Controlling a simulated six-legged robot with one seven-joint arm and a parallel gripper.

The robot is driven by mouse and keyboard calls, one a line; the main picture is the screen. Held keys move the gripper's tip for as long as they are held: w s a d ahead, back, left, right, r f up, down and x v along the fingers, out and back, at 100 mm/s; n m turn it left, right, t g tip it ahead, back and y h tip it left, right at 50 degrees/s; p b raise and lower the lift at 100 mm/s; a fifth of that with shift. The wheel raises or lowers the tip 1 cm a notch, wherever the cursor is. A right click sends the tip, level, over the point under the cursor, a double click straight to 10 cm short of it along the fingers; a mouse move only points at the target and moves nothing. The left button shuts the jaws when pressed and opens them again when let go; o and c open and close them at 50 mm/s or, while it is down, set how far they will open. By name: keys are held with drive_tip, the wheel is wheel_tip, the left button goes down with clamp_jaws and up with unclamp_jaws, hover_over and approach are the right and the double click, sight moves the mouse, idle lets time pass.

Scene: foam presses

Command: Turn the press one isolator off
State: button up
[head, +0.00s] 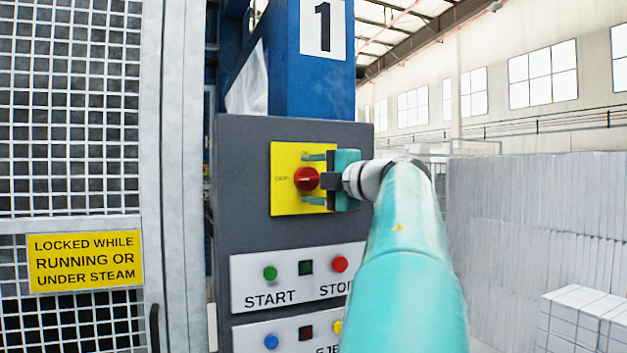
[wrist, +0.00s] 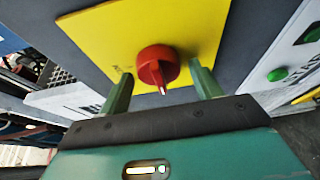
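The isolator is a red rotary knob (head: 306,179) on a yellow plate (head: 285,205), high on the grey control panel of the press marked 1. In the wrist view the red knob (wrist: 157,66) sits between my fingertips, with a pale pointer mark on its near edge. My gripper (head: 315,179) is open, one finger above and one below the knob in the head view. In the wrist view gaps show between the knob and both fingers of my gripper (wrist: 160,88). Small lettering on the plate is only partly visible.
Below the isolator are a START/STOP plate (head: 255,283) and a second button plate (head: 262,335), partly behind my arm. A mesh guard door (head: 70,120) with a yellow warning sign (head: 85,261) stands left. White stacked blocks (head: 580,320) stand at right.

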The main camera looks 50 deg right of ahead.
drive_tip(key=shift+s, duration=0.1)
drive_tip(key=s+a, duration=0.2)
drive_tip(key=s, duration=1.1)
drive_tip(key=shift+s, duration=0.25)
drive_tip(key=shift+w, duration=0.1)
